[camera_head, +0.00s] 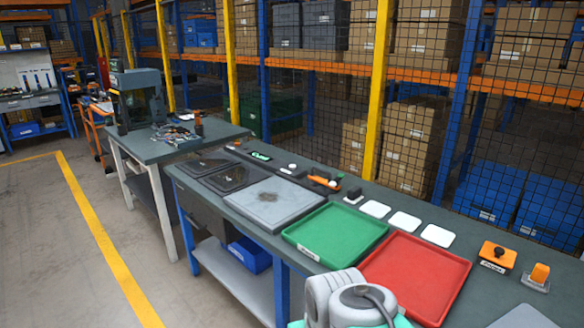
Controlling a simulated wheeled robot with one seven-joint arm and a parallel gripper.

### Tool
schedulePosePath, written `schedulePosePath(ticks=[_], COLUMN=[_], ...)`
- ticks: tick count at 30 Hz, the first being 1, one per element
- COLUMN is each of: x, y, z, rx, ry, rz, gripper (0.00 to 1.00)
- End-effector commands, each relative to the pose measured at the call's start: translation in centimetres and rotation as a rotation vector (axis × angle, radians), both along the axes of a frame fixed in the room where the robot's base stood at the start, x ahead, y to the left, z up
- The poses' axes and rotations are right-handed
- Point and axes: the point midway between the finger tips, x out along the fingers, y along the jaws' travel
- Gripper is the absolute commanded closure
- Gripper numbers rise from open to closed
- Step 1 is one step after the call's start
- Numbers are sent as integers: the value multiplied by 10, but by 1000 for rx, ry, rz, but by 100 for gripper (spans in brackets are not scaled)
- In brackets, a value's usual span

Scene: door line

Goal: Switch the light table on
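A grey square panel (272,200) with a darker smudge lies flat on the long workbench and may be the light table; its surface looks dull, with no glow. Behind it, a dark strip carries an orange-handled control (325,182), a small white knob (291,168) and a green-marked piece (260,156). At the right end stand an orange box with a black knob (497,257) and an orange rocker-like piece (539,274) on a pale base. Which control belongs to the panel I cannot tell. Part of my arm shows at the bottom; my gripper's fingers are not visible.
A green tray (335,234) and a red tray (416,275) lie on the bench, with white cards (405,222) behind them. Two dark panels (235,178) lie left. A mesh fence with shelving stands behind. Floor at left is clear.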

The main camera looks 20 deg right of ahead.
Motion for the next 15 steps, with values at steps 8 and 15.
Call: schedulePosePath(ticks=[8, 15], x=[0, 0], y=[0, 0], z=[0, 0], rx=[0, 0], ry=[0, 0], rz=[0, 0], gripper=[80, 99])
